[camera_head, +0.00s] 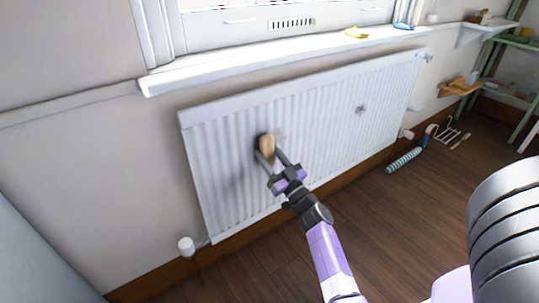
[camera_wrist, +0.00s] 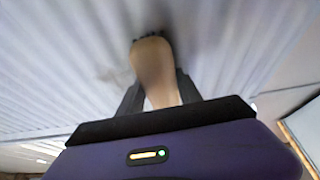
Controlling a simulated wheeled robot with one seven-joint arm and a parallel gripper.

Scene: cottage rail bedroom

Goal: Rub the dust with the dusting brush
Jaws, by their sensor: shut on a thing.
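My gripper (camera_head: 268,155) is shut on the dusting brush (camera_head: 266,146), which has a tan wooden body and a dark bristle end. The brush is at the ribbed front of the white radiator (camera_head: 336,114), left of its middle. In the wrist view the brush (camera_wrist: 154,70) stands between the fingers, with its dark end at or very near the ribs; contact is hard to tell. A dark grey dust patch (camera_head: 360,109) lies on the radiator to the right. A fainter smudge (camera_head: 281,133) shows just right of the brush, also in the wrist view (camera_wrist: 114,74).
A white window sill (camera_head: 270,62) juts out above the radiator, with a yellow cloth (camera_head: 356,32) and a blue cloth (camera_head: 403,26) on it. A valve (camera_head: 186,244) sits at lower left. A ribbed roller (camera_head: 404,160) lies on the floor at right. The floor before the radiator is mostly clear.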

